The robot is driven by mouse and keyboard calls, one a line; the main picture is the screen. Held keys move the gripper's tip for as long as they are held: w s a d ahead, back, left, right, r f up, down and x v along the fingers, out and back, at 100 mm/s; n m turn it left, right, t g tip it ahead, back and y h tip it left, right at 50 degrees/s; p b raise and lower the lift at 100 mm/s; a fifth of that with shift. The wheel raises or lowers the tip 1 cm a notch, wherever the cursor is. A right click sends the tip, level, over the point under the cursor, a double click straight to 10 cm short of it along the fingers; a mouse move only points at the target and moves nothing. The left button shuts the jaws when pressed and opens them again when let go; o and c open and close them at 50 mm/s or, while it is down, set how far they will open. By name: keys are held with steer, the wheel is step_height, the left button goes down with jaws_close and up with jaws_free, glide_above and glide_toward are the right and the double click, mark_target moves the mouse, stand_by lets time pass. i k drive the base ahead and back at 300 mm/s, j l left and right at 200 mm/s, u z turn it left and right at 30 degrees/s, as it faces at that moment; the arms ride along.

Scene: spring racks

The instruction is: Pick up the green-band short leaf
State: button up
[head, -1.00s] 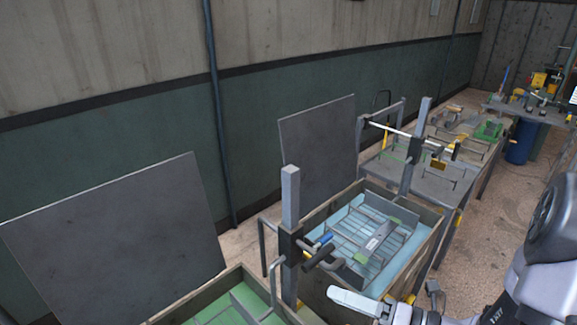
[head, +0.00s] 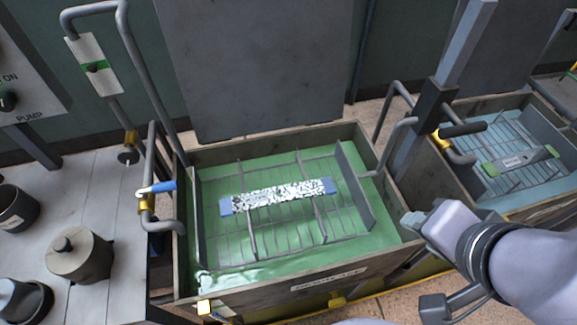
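A short grey leaf with green ends (head: 520,160) lies on a wire rack in the blue-liquid tank (head: 535,206) at the right. A speckled black-and-white leaf with blue ends (head: 278,195) lies on a wire rack in the green-liquid tank (head: 282,285) in the middle. My gripper (head: 425,226) is at the lower right, by the right wall of the green tank. It is apart from both leaves. Its fingers are not clear enough to tell whether it is open or shut.
A grey post (head: 450,80) with a black-gripped handle (head: 462,131) stands between the tanks. A blue-tipped lever (head: 157,187) and bent pipes rise left of the green tank. A grey bench (head: 105,200) with lidded pots (head: 80,256) is at the left.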

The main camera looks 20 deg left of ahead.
mark_target(500, 166)
steer(key=i+l, duration=0.2)
steer(key=l, duration=0.2)
steer(key=i+l, duration=0.15)
steer(key=l, duration=0.2)
steer(key=i+l, duration=0.2)
steer(key=l, duration=0.2)
steer(key=i+l, duration=0.2)
steer(key=l, duration=0.2)
steer(key=i+l, duration=0.15)
steer(key=l, duration=0.2)
steer(key=i+l, duration=0.2)
steer(key=l, duration=0.2)
steer(key=u, duration=0.05)
